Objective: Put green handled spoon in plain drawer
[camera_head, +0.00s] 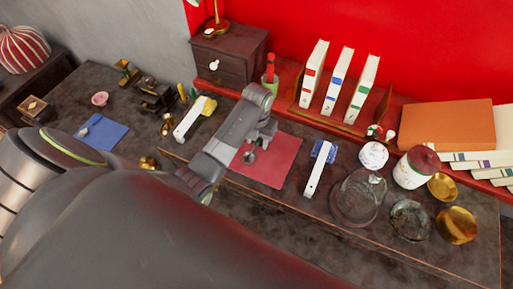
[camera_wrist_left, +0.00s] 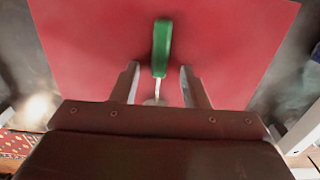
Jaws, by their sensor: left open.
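The green handled spoon (camera_wrist_left: 162,45) lies on the red mat (camera_wrist_left: 85,40) in the left wrist view, its handle pointing away from my wrist. Its thin metal neck runs back between the fingers of my left gripper (camera_wrist_left: 158,80), which is open with a gap on both sides. The spoon's far metal end is mostly hidden by the gripper body. In the head view my left gripper (camera_head: 262,135) is over the red mat (camera_head: 282,165), and the arm hides part of the mat. A dark wooden drawer cabinet (camera_head: 240,50) stands behind; its drawers look shut. My right gripper is not in view.
A white-handled brush with a blue head (camera_head: 314,183) lies right of the mat, and one with a yellow head (camera_head: 189,119) lies left. Upright books (camera_head: 337,80) stand behind. A lidded jar (camera_head: 408,172), glass dishes (camera_head: 357,200) and brass bowls (camera_head: 457,226) crowd the right.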

